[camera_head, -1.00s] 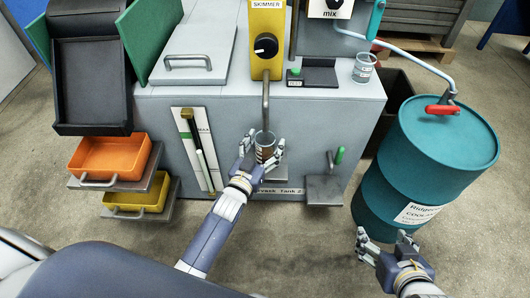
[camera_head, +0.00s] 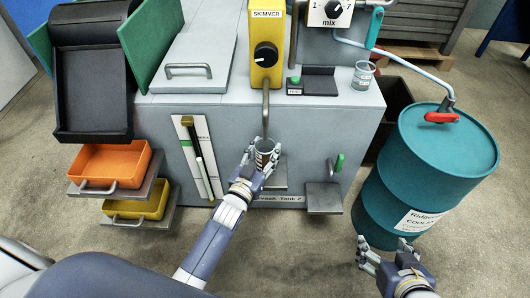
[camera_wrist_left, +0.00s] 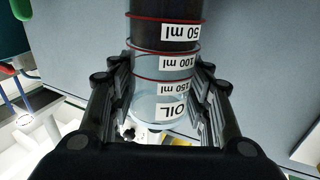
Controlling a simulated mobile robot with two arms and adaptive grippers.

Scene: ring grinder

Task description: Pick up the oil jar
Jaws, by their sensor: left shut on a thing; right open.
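The oil jar (camera_head: 264,147) is a clear cylinder with dark brown liquid, below the skimmer's spout in the head view. In the left wrist view the jar (camera_wrist_left: 165,65) shows red rings and labels reading 50 ml, 100 ml, 150 ml and OIL, upside down. My left gripper (camera_head: 262,162) is shut on the jar, with a finger on each side of it. Whether the jar touches the small shelf behind it cannot be told. My right gripper (camera_head: 376,250) is open and empty in front of the teal drum.
The yellow skimmer (camera_head: 266,45) and its spout (camera_head: 265,110) are directly above the jar. A small grey shelf (camera_head: 277,177) is just behind the gripper. The teal drum (camera_head: 425,170) stands at right, orange (camera_head: 112,163) and yellow (camera_head: 138,205) trays at left. A beaker (camera_head: 362,74) stands on the tank top.

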